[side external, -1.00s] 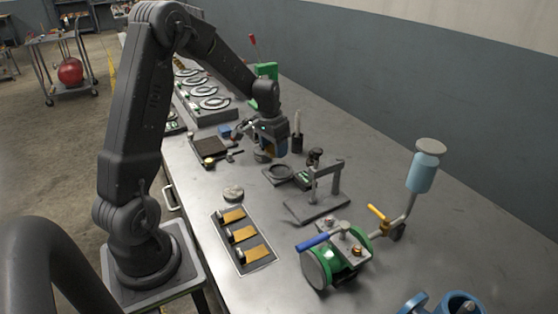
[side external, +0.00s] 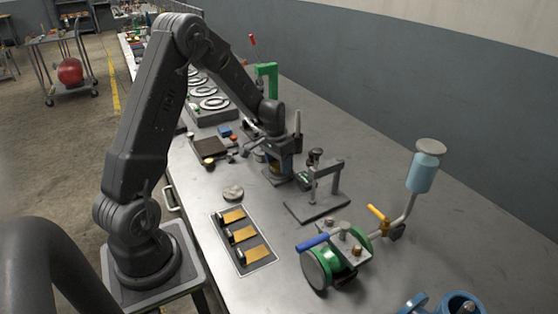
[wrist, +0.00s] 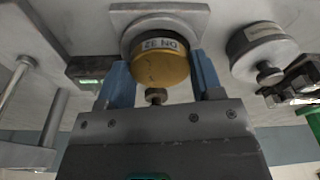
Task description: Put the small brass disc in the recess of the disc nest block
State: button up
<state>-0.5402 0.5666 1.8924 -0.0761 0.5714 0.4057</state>
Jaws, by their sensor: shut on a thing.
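The small brass disc (wrist: 160,66), marked "DN 32" and with a small knob, is between the blue fingers of my gripper (wrist: 160,78) in the wrist view. My gripper is shut on it. Just beyond the disc is the grey disc nest block (wrist: 190,15), and the round rim of its recess shows partly around the disc. I cannot tell whether the disc is above the recess or inside it. In the side view my gripper (side external: 276,172) is low over the block, hiding most of the block and the disc.
A grey disc with a knob (wrist: 262,52) stands close to the block in the wrist view. A small dark box with a green display (wrist: 92,70) is on the other side. A grey stand fixture (side external: 318,200) and a tray with brass plates (side external: 243,238) are nearby.

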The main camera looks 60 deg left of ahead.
aim_at(275, 166)
jog(key=shift+f, duration=0.3)
jog(key=o, duration=1.1)
jog(key=shift+o, duration=0.2)
notch_tip(275, 166, up, 13)
jog(key=s, duration=0.1)
jog(key=s+d+r+m+t, duration=0.1)
jog(key=s+d+r, duration=0.3)
jog(key=d, duration=0.3)
jog(key=s+d+r+t, duration=0.1)
jog(key=s+d+r, duration=0.25)
jog(key=d, duration=0.35)
jog(key=s+d+r+m+t, duration=0.1)
jog(key=s+d+t, duration=0.1)
jog(key=s+d, duration=0.6)
jog(key=shift+s+d+r, duration=0.35)
jog(key=shift+s+d, duration=0.05)
jog(key=shift+s, duration=1.55)
